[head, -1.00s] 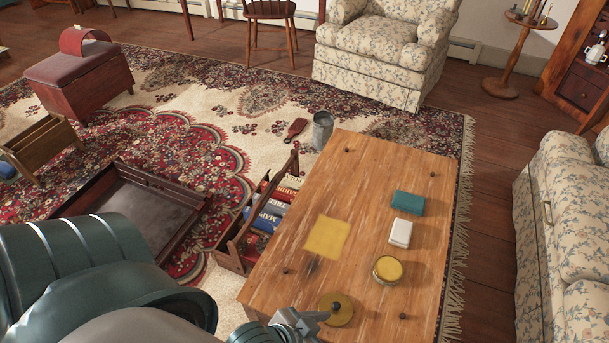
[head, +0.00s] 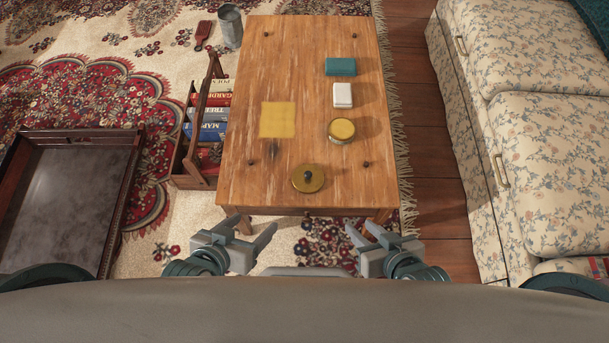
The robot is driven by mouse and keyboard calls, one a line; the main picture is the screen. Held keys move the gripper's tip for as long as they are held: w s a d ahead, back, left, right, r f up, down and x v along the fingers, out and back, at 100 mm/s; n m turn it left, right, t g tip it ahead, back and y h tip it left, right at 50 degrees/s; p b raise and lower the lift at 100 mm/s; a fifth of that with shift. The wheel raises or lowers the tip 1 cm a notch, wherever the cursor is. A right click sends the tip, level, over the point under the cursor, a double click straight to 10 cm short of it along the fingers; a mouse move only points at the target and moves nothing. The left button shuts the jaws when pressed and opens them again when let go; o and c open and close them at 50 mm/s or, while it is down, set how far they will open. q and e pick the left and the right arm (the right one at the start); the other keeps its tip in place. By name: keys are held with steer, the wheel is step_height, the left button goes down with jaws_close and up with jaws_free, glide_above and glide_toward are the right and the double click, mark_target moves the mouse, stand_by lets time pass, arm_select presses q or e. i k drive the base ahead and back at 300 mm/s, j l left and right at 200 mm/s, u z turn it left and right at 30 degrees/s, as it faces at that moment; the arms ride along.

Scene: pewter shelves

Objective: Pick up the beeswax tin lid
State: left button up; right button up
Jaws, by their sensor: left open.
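The beeswax tin lid (head: 298,185), a round brass-coloured disc with a dark knob, lies flat near the front edge of the wooden table (head: 240,100). The round tin (head: 341,130), with yellow wax in it, stands open behind and to the right of the lid. My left gripper (head: 258,221) is open and empty, in front of the table's near edge and left of the lid. My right gripper (head: 360,226) has its fingers apart and looks empty, in front of the table and right of the lid. Neither gripper touches the lid.
On the table are a yellow cloth (head: 291,120), a white box (head: 343,95) and a teal box (head: 340,67). A wooden book rack (head: 187,158) stands close by the table's left side. A dark tray (head: 65,200) lies at left; a floral sofa (head: 530,110) is at right.

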mark_target(306, 178)
steer(key=l+u, duration=0.35)
steer(key=l, duration=0.4)
steer(key=l+u, duration=0.3)
steer(key=l, duration=0.5)
